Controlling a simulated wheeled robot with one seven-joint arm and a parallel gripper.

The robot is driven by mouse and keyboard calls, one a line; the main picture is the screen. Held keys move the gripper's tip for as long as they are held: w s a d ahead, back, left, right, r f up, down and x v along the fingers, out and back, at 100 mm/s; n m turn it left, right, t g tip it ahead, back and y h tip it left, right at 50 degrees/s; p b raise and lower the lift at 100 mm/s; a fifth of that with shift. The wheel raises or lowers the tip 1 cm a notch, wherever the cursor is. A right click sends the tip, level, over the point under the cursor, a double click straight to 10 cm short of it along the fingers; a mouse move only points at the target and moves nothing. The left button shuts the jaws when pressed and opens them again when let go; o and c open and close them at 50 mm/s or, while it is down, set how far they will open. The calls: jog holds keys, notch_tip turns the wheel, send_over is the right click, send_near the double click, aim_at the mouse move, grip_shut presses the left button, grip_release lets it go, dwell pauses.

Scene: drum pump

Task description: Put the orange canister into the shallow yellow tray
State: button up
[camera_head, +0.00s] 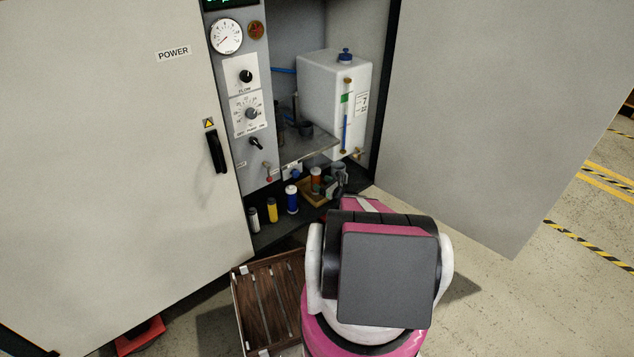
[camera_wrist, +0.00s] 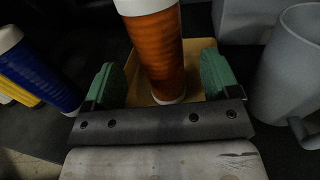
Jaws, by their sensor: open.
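The orange canister (camera_wrist: 155,52), with white ends, stands within the outline of the shallow yellow tray (camera_wrist: 196,84) in the wrist view. In the head view the canister (camera_head: 316,177) and the tray (camera_head: 309,193) are on the dark cabinet floor. My gripper (camera_wrist: 160,70) is open, with one green finger on each side of the canister. Gaps show between the canister and both fingers. The gripper's dark bar hides the near part of the tray.
A blue canister (camera_head: 292,199), a yellow canister (camera_head: 272,210) and a white canister (camera_head: 254,220) stand left of the tray. A grey mug (camera_wrist: 288,68) is close on the right. A metal shelf (camera_head: 318,146) with a white tank (camera_head: 325,88) is above. A wooden crate (camera_head: 257,303) lies in front.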

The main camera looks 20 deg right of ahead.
jog(key=v, duration=0.7)
jog(key=shift+s+d, duration=0.1)
jog(key=shift+s, duration=0.05)
